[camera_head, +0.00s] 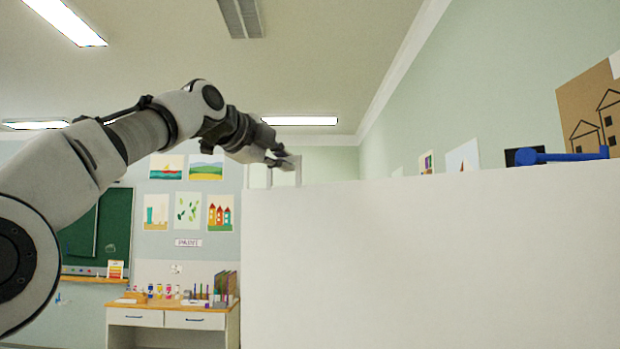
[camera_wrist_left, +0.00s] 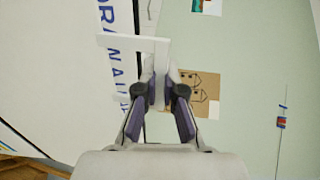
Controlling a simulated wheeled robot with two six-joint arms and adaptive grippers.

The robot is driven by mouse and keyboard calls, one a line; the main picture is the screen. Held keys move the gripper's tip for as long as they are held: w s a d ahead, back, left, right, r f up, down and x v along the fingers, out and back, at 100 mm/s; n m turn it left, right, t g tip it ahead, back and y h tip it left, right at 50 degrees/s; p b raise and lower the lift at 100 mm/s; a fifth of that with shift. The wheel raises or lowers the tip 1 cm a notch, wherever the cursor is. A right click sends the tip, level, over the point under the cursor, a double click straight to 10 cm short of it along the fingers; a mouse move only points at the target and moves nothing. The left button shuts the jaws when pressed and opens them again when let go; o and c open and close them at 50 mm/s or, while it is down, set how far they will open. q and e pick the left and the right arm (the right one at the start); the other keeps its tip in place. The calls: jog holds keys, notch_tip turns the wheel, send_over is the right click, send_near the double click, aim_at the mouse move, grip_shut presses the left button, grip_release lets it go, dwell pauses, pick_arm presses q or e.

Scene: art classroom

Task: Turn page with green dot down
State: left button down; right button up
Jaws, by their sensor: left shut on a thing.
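A large white panel (camera_head: 430,260) fills the right half of the head view, its top edge near my left gripper (camera_head: 280,160). A white bracket-like tab (camera_head: 270,177) stands up at the panel's top left corner. In the left wrist view, my left gripper (camera_wrist_left: 161,82) is shut on this white tab (camera_wrist_left: 125,42). A white sheet with blue letters (camera_wrist_left: 55,65) lies to the left in that view. No green dot shows in either view. I cannot tell whether the panel is the page itself. My right gripper is out of view.
A desk with art supplies (camera_head: 172,309) stands at the back, below pictures on the wall. A green board (camera_head: 115,228) is at the left. A blue bar (camera_head: 560,156) shows above the panel at the right, near a brown house drawing (camera_head: 590,105).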

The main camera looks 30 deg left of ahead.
pick_arm(q)
jog(key=shift+f, duration=0.2)
jog(key=s+b, duration=0.8)
jog(key=s, duration=0.1)
jog(key=shift+f+b, duration=0.3)
jog(key=shift+f, duration=0.15)
jog(key=shift+a, duration=0.1)
jog(key=s+f+b, duration=0.3)
jog(key=s+b, duration=0.3)
jog(key=s, duration=0.3)
jog(key=shift+a, duration=0.15)
jog(key=shift+w, duration=0.1)
